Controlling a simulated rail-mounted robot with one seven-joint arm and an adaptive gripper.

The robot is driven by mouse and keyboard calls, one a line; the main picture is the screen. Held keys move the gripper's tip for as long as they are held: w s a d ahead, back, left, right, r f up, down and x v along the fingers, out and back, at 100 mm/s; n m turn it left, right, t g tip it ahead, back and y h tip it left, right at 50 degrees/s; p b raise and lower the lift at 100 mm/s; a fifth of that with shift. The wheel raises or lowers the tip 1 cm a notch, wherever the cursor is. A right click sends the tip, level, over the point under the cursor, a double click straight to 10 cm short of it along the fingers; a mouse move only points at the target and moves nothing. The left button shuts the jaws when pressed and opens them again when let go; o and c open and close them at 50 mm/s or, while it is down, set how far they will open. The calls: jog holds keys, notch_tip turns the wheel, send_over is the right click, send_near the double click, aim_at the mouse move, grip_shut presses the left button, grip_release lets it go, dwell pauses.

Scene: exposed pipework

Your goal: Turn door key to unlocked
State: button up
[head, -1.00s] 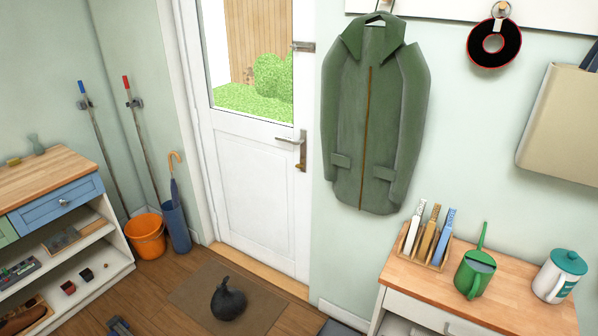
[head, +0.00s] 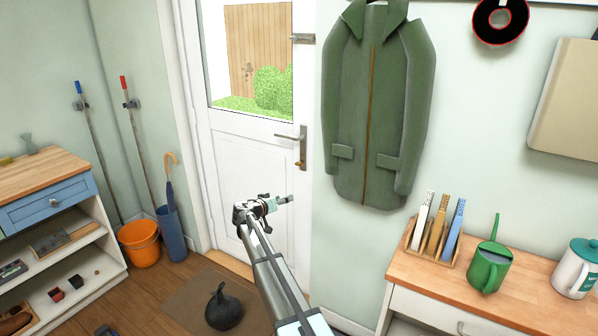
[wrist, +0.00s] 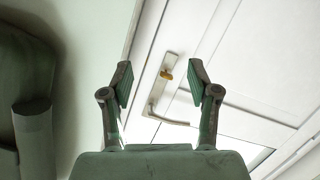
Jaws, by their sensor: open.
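The white door (head: 243,160) stands shut in the head view, with a window in its upper half. Its metal lever handle and lock plate (head: 302,148) are at its right edge. My gripper (head: 285,200) is in front of the door, below and a little left of the handle in the head view.
A green coat (head: 375,110) hangs on the wall just right of the door. A wooden-topped cabinet (head: 500,280) with a watering can (head: 490,268) stands at right. A black rounded object (head: 223,307) sits on the doormat (head: 195,300). An orange bucket (head: 139,242) stands left.

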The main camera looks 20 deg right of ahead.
jog(key=w+r+m+t+h, duration=0.2)
jog(key=w+r, duration=0.3)
jog(key=r, duration=0.1)
jog(key=m+p, duration=0.2)
jog(key=p, duration=0.3)
send_near(299, 163)
jog(key=shift+t, duration=0.3)
jog(key=x, duration=1)
jog(key=shift+s+d+f, duration=0.15)
jog(key=shift+f, duration=0.1)
grip_shut()
